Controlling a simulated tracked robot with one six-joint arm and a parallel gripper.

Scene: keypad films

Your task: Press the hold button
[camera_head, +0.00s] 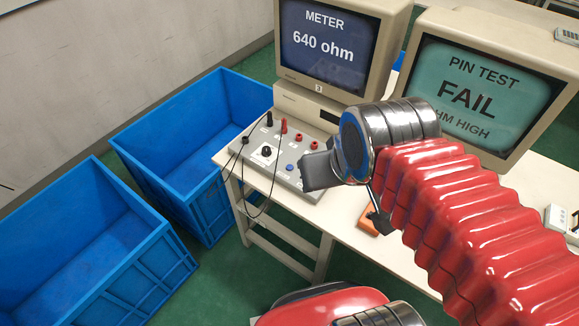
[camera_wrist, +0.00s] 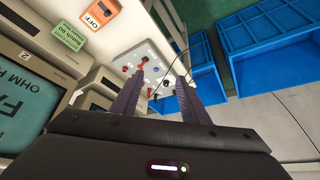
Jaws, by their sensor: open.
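The meter's grey control panel (camera_head: 248,175) stands on the table below a screen reading "METER 640 ohm" (camera_head: 325,45). It carries a black knob (camera_head: 266,151), red and black sockets and a small blue button (camera_head: 290,167) near its front right. The labels are too small to read, so I cannot tell which control is marked hold. My gripper (camera_head: 308,172) is over the panel's right end, just right of the blue button. In the wrist view, my gripper (camera_wrist: 160,80) is open and empty, its two fingers pointing toward the panel (camera_wrist: 150,52). Contact with the panel cannot be told.
A second monitor (camera_head: 485,90) reads "PIN TEST FAIL". An orange device (camera_wrist: 98,16) marked OFF lies beside a green note (camera_wrist: 68,38). Two blue crates (camera_head: 185,150) stand on the floor left of the table. Black leads hang off the panel's left side.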

